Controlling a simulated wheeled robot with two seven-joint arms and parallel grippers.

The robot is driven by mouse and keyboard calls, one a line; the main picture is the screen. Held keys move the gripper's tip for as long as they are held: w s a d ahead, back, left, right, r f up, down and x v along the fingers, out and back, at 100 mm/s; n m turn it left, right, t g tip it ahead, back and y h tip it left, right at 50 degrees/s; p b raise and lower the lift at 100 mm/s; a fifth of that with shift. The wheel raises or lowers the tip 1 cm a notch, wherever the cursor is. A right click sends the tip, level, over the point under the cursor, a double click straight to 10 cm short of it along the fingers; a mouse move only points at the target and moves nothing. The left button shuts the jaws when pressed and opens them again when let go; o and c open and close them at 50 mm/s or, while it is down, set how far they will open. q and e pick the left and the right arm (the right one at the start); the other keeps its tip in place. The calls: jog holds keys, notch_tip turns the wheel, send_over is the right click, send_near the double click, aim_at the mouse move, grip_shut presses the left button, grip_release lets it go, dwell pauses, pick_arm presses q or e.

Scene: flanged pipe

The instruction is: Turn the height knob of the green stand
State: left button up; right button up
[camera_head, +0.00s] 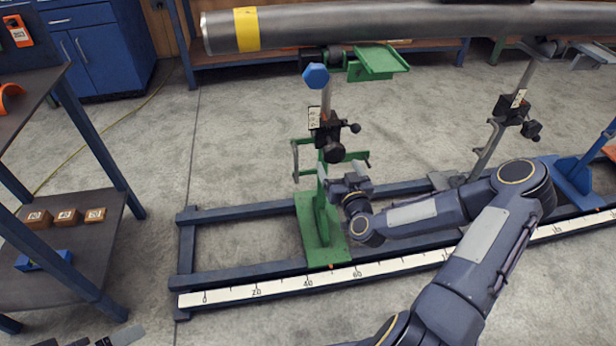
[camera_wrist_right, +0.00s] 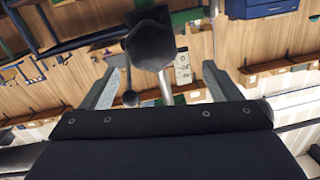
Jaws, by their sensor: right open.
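The green stand (camera_head: 318,240) stands upright on the rail frame. Its metal post carries a black clamp block (camera_head: 328,132) with a small number plate, and a dark round knob (camera_head: 334,153) faces me low on that block. A blue hexagonal knob (camera_head: 315,76) sits higher up. My right gripper (camera_head: 341,171) is just below the dark knob, with its fingers pointing up. In the right wrist view the same knob (camera_wrist_right: 150,42) shows large near the tips of the open fingers (camera_wrist_right: 160,72), with nothing gripped. Whether they touch it I cannot tell. My left gripper is out of view.
A grey pipe (camera_head: 420,28) with a yellow band lies across the top. A second stand's black clamp (camera_head: 514,108) is at the right. A scale (camera_head: 235,296) runs along the rail's front. A shelf (camera_head: 75,255) with small blocks stands at the left.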

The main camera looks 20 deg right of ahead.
aim_at(336, 156)
jog(key=shift+m+h, duration=0.5)
jog(key=x, duration=0.5)
jog(key=b+x, duration=0.1)
jog(key=x, duration=0.1)
jog(key=shift+w+d+f, duration=0.25)
jog(key=shift+d+f, duration=0.05)
jog(key=shift+f, duration=0.1)
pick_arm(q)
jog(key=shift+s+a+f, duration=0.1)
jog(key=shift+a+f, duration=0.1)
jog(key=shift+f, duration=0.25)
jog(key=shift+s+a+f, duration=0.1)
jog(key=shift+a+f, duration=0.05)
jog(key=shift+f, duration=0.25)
pick_arm(e)
jog(key=c, duration=1)
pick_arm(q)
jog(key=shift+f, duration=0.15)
